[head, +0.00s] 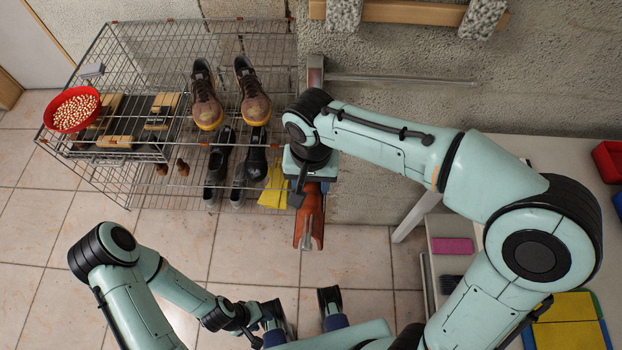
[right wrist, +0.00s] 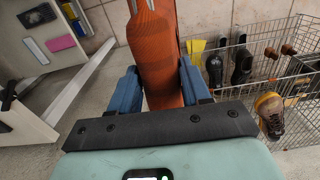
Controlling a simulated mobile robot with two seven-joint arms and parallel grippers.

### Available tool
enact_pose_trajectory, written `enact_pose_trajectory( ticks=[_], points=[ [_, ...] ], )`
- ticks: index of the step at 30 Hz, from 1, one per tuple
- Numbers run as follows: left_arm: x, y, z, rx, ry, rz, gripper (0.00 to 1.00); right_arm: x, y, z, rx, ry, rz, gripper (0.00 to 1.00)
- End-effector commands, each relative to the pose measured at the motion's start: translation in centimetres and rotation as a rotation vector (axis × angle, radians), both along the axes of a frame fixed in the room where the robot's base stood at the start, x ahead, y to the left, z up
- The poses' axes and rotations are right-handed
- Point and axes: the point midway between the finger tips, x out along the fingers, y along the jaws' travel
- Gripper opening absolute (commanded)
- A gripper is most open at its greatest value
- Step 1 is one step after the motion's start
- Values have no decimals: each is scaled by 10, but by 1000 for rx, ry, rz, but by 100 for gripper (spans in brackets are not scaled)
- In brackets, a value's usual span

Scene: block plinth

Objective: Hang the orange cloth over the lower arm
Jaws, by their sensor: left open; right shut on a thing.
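The orange cloth (head: 301,233) hangs below my right gripper (head: 309,188) in the head view. In the right wrist view the cloth (right wrist: 156,55) runs between the blue fingers, which are shut on it. A thin grey bar-like piece (head: 309,222) shows against the cloth; I cannot tell whether it is the lower arm or whether the cloth lies over it. A grey metal arm (head: 400,79) reaches right from a wall bracket (head: 315,74). My left gripper (head: 305,318) is open and empty at the bottom of the head view, apart from the cloth.
A wire rack (head: 140,50) left of the cloth holds brown shoes (head: 252,93), dark shoes, brushes and a red bowl (head: 72,109). A yellow cloth (head: 275,186) hangs near my right gripper. A pale bench (head: 570,155) stands right. Tiled floor (head: 240,245) lies open between.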

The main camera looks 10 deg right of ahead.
Motion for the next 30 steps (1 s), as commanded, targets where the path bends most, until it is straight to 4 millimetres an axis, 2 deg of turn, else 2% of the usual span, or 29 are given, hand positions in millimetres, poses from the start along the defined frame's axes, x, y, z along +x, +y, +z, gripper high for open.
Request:
enact_pose_trajectory(
  ticks=[7, 8, 10, 16, 17, 18, 19, 30],
  points=[
    [0, 0, -2, 0, 1, 0, 42, 0, 0, -3, 0, 0, 0, 1],
    [0, 0, -2, 0, 1, 0, 42, 0, 0, -3, 0, 0, 0, 54],
    [0, 0, -2, 0, 1, 0, 42, 0, 0, -3, 0, 0, 0, 76],
    [0, 0, -2, 0, 1, 0, 42, 0, 0, -3, 0, 0, 0, 77],
    [0, 0, -2, 0, 0, 0, 42, 0, 0, -3, -1, 0, 0, 80],
    [0, 0, -2, 0, 0, 0, 42, 0, 0, -3, -1, 0, 0, 93],
    [0, 0, -2, 0, 0, 0, 42, 0, 0, -3, -1, 0, 0, 100],
    [1, 0, 3, 0, -1, 0, 42, 0, 0, 3, 0, 0, 0, 100]
  ],
)
